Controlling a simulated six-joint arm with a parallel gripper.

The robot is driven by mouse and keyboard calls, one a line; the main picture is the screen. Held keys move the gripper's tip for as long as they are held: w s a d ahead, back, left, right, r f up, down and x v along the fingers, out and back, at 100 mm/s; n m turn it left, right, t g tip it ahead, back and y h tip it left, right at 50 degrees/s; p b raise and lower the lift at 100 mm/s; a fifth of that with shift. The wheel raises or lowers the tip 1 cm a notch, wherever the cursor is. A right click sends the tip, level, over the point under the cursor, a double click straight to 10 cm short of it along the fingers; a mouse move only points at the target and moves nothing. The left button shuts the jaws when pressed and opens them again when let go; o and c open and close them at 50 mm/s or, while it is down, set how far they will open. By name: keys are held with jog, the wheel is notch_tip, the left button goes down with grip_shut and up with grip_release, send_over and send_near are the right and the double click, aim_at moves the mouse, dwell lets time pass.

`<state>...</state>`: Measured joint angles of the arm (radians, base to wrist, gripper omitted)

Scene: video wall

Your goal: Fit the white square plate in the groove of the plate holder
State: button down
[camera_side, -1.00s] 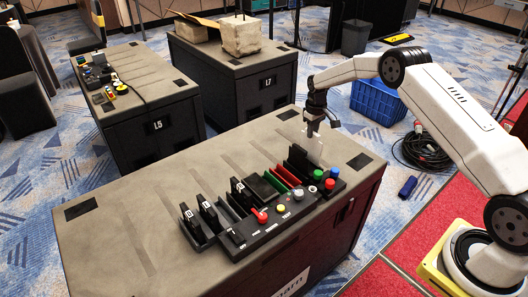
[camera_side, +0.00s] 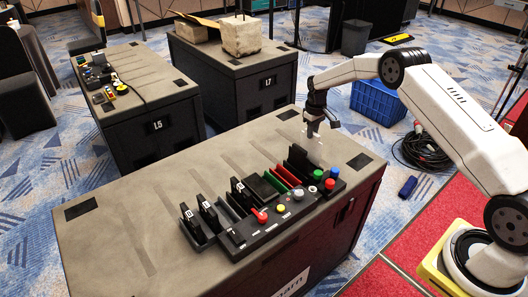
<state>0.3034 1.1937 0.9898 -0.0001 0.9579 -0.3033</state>
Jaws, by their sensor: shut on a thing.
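My gripper (camera_side: 318,131) points down over the far right end of the black plate holder (camera_side: 237,203).
The tabletop (camera_side: 140,205) to the left is clear.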

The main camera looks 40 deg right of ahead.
aim_at(311, 140)
jog(key=shift+f, duration=2)
dwell(2.8)
jog(key=shift+c, duration=1.2)
grip_release()
jog(key=shift+r, duration=4)
